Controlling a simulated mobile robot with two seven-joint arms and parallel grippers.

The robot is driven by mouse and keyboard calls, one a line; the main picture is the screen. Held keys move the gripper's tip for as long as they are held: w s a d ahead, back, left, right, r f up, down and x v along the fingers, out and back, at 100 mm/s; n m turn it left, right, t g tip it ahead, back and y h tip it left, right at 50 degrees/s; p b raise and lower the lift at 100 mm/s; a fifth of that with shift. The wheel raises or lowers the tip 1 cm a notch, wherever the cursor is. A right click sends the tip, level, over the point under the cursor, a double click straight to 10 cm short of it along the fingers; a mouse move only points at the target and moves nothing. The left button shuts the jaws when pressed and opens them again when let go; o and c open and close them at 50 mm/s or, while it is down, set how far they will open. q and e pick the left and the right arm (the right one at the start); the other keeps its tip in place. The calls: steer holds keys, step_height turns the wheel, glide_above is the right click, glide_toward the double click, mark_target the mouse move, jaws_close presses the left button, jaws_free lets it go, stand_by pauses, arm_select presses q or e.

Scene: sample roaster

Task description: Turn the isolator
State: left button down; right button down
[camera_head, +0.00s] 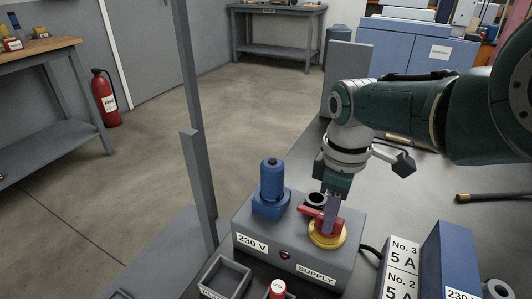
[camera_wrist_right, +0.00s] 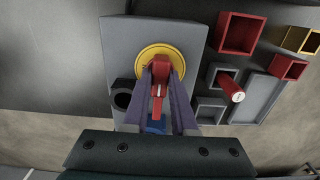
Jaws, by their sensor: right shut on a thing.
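The isolator is a red handle (camera_head: 311,213) on a round yellow plate (camera_head: 327,239), on top of a grey supply box (camera_head: 262,238) labelled "230 V" and "SUPPLY". My right gripper (camera_head: 331,215) points down over the handle. In the right wrist view its two purple-grey fingers (camera_wrist_right: 163,92) stand on either side of the red handle (camera_wrist_right: 160,74) and are shut on it. The yellow plate (camera_wrist_right: 154,52) shows behind the fingertips there. The handle's part between the fingers is partly hidden in the head view. My left gripper is not in view.
A blue plug (camera_head: 271,182) stands on the box, left of the isolator, beside a dark round socket (camera_head: 316,199). Labelled blocks (camera_head: 401,265) and a blue box (camera_head: 447,262) stand to the right.

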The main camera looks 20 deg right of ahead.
stand_by(0.4)
steer(key=c, duration=0.7)
jaws_free()
steer(key=shift+r, duration=0.15)
step_height(320, 180, up, 10)
steer(key=p, duration=0.8)
